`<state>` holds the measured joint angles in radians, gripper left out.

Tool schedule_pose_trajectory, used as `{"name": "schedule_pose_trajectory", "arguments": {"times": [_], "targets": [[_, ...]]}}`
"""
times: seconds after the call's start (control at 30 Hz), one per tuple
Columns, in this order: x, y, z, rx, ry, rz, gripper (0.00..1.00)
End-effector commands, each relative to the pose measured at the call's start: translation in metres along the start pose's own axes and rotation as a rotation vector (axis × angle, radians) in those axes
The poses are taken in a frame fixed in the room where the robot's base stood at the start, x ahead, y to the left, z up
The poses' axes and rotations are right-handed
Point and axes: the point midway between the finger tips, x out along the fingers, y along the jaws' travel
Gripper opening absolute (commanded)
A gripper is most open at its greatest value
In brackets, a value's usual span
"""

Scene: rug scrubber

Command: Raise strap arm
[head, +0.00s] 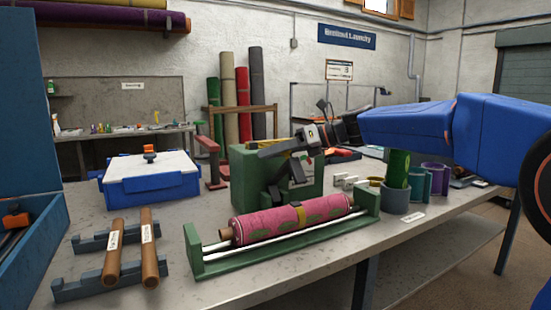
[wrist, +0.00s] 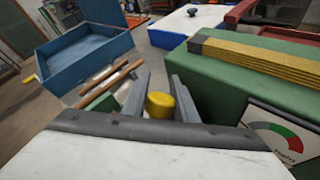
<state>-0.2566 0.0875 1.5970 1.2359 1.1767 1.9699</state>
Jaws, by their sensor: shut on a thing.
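A pink patterned rug roll (head: 292,220) lies in a long green cradle (head: 285,252) at the table's front. My gripper (head: 284,192) reaches down between the green machine and the roll, just behind the band. In the wrist view, my gripper (wrist: 158,88) is shut on a rounded yellow knob (wrist: 160,105), with a grey finger on each side. The knob's join to the strap arm is hidden. The pink roll is not visible in the wrist view.
The green machine (head: 245,180) stands close behind the roll; its gauge (wrist: 276,135) is in the wrist view. Brown tubes (head: 149,250) lie on grey racks at front left. A white-lidded blue box (head: 152,183) stands behind them. Grey and teal cups (head: 395,201) stand right.

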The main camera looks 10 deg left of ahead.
Motion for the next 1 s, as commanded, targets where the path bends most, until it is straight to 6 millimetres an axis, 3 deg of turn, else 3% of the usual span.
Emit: {"name": "schedule_pose_trajectory", "arguments": {"times": [0.6,0.63,0.7,1.0], "targets": [[0.0066,-0.0096,-0.002,0.008,0.008,-0.003,0.0],[0.0066,-0.0097,-0.0022,0.008,0.008,-0.003,0.33],[0.0063,-0.0091,-0.0018,0.007,0.007,-0.003,0.45],[0.005,-0.0067,0.001,0.004,0.004,-0.002,0.45]]}}
